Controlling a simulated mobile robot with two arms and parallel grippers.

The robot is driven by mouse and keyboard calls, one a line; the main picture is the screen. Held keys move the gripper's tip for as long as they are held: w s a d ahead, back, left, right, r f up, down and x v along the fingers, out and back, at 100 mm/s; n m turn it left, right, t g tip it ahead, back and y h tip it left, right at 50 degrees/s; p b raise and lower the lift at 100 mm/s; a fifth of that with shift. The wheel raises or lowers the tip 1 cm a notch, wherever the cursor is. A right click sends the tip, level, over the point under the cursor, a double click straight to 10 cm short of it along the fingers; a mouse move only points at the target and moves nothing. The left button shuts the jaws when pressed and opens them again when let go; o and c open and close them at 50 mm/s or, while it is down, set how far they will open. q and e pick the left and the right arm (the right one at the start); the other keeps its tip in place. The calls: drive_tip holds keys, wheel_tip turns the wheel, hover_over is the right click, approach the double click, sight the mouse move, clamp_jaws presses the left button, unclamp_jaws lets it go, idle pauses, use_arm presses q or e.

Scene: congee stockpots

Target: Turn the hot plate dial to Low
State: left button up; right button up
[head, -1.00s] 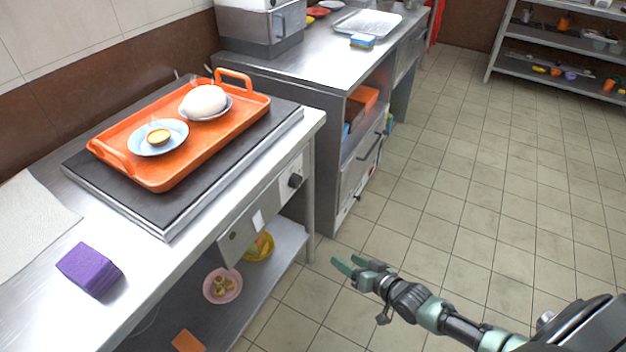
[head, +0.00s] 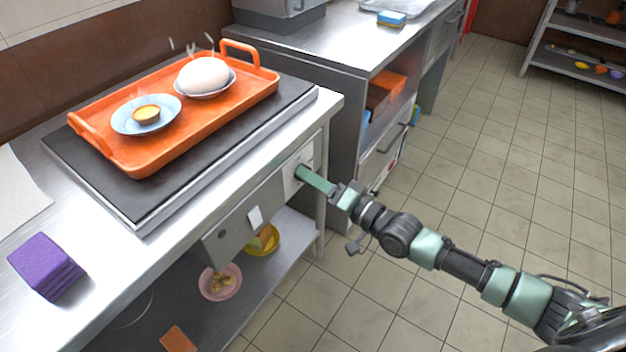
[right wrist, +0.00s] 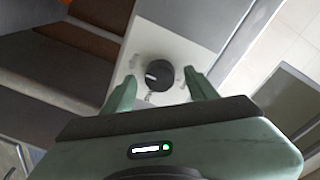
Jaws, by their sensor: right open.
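The hot plate (head: 160,205) is a dark slab on the steel counter. Its black round dial (right wrist: 158,75) sits on a pale panel (right wrist: 178,38) on the counter's front, with a light pointer mark on its face. The labels around it are too small to read. In the head view the dial is hidden behind my right gripper (head: 303,172), which reaches the panel from the right. In the right wrist view my right gripper (right wrist: 160,92) is open, its green fingers on either side of the dial. I cannot tell whether they touch it. My left gripper is not in view.
An orange tray (head: 128,165) with two dishes stands on the hot plate. A purple block (head: 45,266) lies at the counter's left. A shelf below (head: 240,305) holds a pink bowl (head: 220,284) and a yellow bowl (head: 262,240). Tiled floor at the right is free.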

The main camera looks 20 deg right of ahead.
drive_tip(key=shift+w+a, duration=0.1)
clamp_jaws()
